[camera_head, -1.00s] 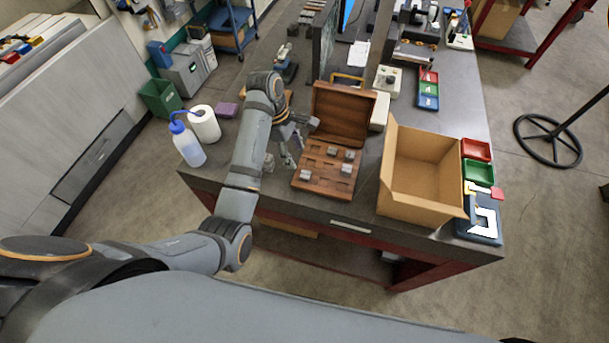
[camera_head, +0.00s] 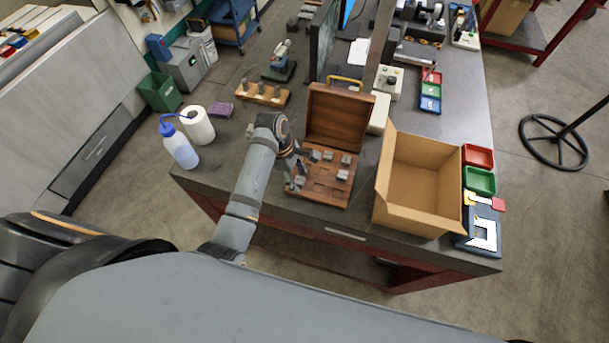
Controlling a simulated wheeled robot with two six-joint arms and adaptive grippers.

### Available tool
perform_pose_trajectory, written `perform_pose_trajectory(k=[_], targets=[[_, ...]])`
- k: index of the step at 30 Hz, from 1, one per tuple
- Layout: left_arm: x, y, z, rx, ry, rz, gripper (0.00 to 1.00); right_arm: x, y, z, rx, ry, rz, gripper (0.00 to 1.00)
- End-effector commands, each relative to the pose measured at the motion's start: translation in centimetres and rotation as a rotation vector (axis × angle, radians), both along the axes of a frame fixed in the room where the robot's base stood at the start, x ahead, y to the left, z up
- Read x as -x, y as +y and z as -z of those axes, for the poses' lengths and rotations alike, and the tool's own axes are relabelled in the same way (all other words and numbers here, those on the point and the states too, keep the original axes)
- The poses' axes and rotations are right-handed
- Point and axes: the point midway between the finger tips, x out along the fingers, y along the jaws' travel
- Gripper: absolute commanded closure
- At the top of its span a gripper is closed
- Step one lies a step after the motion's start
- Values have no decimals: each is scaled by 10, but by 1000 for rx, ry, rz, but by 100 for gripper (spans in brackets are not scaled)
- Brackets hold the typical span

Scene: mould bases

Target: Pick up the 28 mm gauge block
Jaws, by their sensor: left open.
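An open wooden case (camera_head: 325,195) lies on the dark workbench, its lid (camera_head: 338,115) raised at the back. Several small grey gauge blocks sit in it: one at the back (camera_head: 328,155), one at the back right (camera_head: 346,159), one at the right (camera_head: 342,174) and one at the front left (camera_head: 299,181). Their sizes are too small to read, so I cannot tell which is 28 mm. My left gripper (camera_head: 303,164) is open over the case's left edge, close to the blocks, and partly covers that side. My right gripper is out of view.
An open cardboard box (camera_head: 425,208) stands right of the case. Red (camera_head: 478,155) and green trays (camera_head: 480,180) lie beyond it. A wooden rack (camera_head: 262,94), a paper roll (camera_head: 198,125) and a wash bottle (camera_head: 180,147) stand to the left.

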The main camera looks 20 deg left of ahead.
Motion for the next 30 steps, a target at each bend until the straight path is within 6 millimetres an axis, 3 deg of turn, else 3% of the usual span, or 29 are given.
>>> perform_pose_trajectory(k=[7, 19, 30], targets=[[2, 0, 3, 0, -2, -2, 45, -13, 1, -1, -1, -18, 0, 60], [2, 0, 3, 0, 0, -1, 100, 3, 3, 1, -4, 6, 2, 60], [1, 0, 2, 0, 1, 0, 100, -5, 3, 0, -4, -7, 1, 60]])
